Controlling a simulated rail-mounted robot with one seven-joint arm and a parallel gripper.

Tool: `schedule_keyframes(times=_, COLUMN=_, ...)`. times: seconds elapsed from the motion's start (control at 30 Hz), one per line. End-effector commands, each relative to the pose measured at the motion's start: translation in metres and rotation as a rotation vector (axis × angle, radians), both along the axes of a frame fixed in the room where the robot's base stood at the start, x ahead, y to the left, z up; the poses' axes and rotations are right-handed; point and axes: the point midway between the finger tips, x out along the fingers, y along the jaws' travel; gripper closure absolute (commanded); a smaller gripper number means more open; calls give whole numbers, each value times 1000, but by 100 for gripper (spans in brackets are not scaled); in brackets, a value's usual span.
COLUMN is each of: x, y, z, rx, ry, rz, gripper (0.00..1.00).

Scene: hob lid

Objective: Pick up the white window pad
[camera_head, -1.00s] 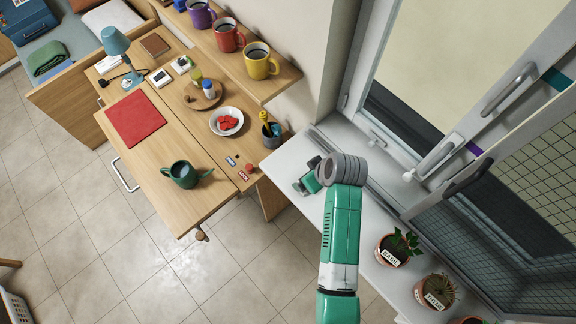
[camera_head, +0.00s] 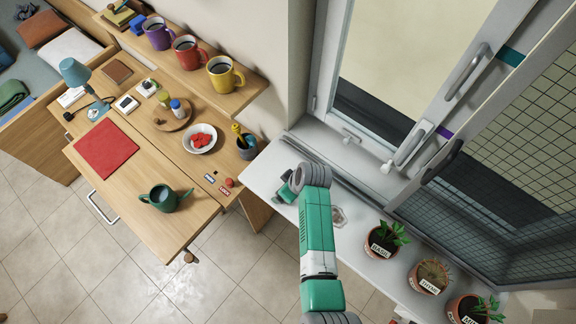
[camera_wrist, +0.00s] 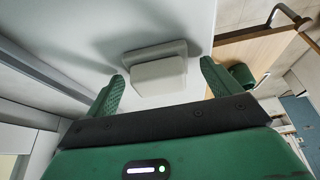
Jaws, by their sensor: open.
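The white window pad (camera_wrist: 158,75) is a pale block with rounded edges, resting on a light surface in the wrist view. My gripper (camera_wrist: 162,80) is open, with one green finger on each side of the pad and visible gaps between fingers and pad. The fingers do not appear to touch it. In the head view my gripper (camera_head: 286,188) is over the left end of the white windowsill (camera_head: 262,172). The pad is not distinguishable there, probably hidden by my gripper and wrist.
A small pale object (camera_head: 338,216) lies on the sill beside my arm; I cannot tell what it is. Potted herbs, one labelled basil (camera_head: 384,240), stand further right. The open window (camera_head: 425,150) borders the sill. The wooden desk (camera_head: 125,185) with a green watering can (camera_head: 163,197) is left.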

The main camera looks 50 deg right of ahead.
Motion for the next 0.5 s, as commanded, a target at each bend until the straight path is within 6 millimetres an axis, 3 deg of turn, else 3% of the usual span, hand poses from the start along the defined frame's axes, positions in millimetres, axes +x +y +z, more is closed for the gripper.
schedule_keyframes(times=0.07, x=0, y=0, z=0, rx=0, ry=0, rz=0, gripper=11)
schedule_keyframes(times=0.3, x=0, y=0, z=1, rx=0, ry=0, rz=0, gripper=56)
schedule_keyframes(times=0.5, x=0, y=0, z=1, rx=0, ry=0, rz=0, gripper=60)
